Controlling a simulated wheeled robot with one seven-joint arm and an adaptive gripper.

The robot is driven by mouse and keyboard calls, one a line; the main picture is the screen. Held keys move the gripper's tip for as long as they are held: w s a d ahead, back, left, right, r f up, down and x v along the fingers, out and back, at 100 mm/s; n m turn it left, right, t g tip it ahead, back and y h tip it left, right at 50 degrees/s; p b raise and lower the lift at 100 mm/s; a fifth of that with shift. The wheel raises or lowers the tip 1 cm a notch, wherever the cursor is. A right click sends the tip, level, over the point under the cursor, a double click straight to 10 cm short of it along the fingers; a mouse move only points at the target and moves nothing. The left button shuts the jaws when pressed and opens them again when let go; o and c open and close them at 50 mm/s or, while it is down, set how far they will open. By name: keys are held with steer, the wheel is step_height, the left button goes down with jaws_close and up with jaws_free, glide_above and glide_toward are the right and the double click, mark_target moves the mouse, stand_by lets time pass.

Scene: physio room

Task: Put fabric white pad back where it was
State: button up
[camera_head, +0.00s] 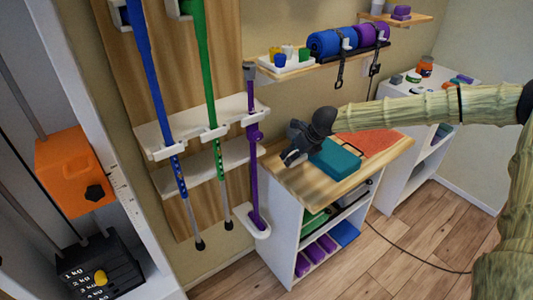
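My gripper (290,158) is dark grey and hangs over the left part of the wooden top of a white cabinet (283,179), at the left end of a teal block (336,160). It overlaps the block's edge in the picture; I cannot tell whether they touch. Its fingers are too small and dark to show whether they are open or shut. I cannot make out a fabric white pad anywhere in this view; it may be hidden or out of frame.
An orange-red mat (372,145) lies behind the block. A wall shelf (265,76) above holds a white tray (288,66) with small cups, and rolled mats (325,44). Blue, green and purple poles (253,165) hang at left. A white shelf unit (397,160) stands at right.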

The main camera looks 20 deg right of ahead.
steer(key=shift+w+f, duration=0.2)
steer(key=shift+w, duration=0.15)
steer(key=w+a+p, duration=0.1)
steer(key=w, duration=0.3)
steer(key=w+a+f+p, duration=0.1)
steer(key=w+a, duration=0.1)
steer(key=w, duration=0.3)
steer(key=w+a+p, duration=0.1)
steer(key=w+a, duration=0.1)
steer(key=w, duration=0.3)
steer(key=shift+w+a+f+p, duration=0.15)
steer(key=shift+a+p, duration=0.05)
steer(key=shift+p, duration=0.1)
steer(key=shift+f+p, duration=0.6)
steer(key=shift+f, duration=1.2)
steer(key=o, duration=0.9)
steer(key=shift+r, duration=0.1)
steer(key=b+v, duration=0.2)
steer(key=v, duration=1)
